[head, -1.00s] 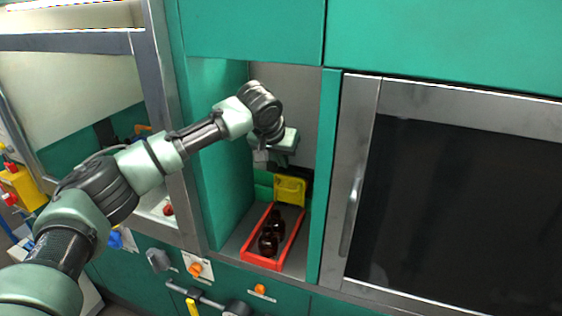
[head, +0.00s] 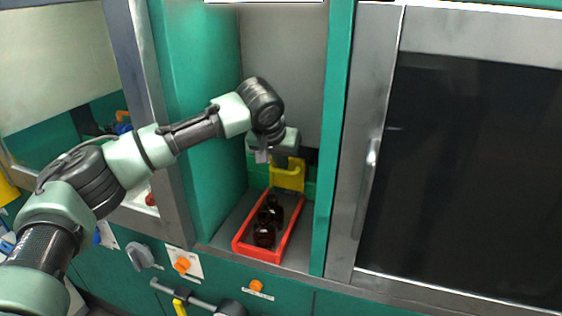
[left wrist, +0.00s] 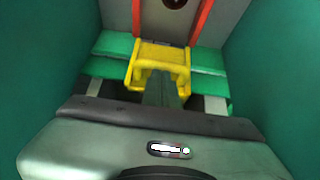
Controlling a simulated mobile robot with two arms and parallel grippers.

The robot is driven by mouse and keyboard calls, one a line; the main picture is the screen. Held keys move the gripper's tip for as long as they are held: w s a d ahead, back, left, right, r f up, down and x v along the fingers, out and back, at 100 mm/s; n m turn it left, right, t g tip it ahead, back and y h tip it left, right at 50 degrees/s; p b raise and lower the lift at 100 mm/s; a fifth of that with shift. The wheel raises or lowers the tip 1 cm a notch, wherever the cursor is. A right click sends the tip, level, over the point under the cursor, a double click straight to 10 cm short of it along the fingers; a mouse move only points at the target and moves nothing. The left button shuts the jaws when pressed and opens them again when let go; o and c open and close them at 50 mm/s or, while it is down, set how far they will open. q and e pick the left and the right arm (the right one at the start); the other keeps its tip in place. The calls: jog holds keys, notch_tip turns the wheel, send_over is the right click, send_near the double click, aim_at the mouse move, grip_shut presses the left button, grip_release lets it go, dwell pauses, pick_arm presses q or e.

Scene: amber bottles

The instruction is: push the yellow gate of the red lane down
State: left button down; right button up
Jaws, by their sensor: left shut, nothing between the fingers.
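The yellow gate (head: 288,177) stands at the far end of the red lane (head: 238,240), inside a narrow green-walled bay. In the left wrist view the gate (left wrist: 160,52) is a yellow frame across the end of the red lane (left wrist: 203,20). My left gripper (head: 284,158) is shut and empty, pointing down close by the gate's top and overlapping it in the head view. In the left wrist view its closed fingers (left wrist: 163,90) reach towards the gate; I cannot tell whether they touch it. My right gripper is not in view.
Dark amber bottles (head: 264,232) stand in the red lane. Green side walls (head: 195,110) close in on both sides of my gripper. A steel-framed dark door with a handle (head: 369,165) is to the right. Orange knobs (head: 182,265) sit below at the front.

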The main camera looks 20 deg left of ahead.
aim_at(281, 176)
pick_arm(q)
jog(key=f, duration=0.4)
jog(key=shift+s+b, duration=0.25)
jog(key=shift+b, duration=0.05)
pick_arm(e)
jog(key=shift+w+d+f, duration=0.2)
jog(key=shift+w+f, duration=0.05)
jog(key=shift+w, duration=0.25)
pick_arm(q)
jog(key=shift+f, duration=0.15)
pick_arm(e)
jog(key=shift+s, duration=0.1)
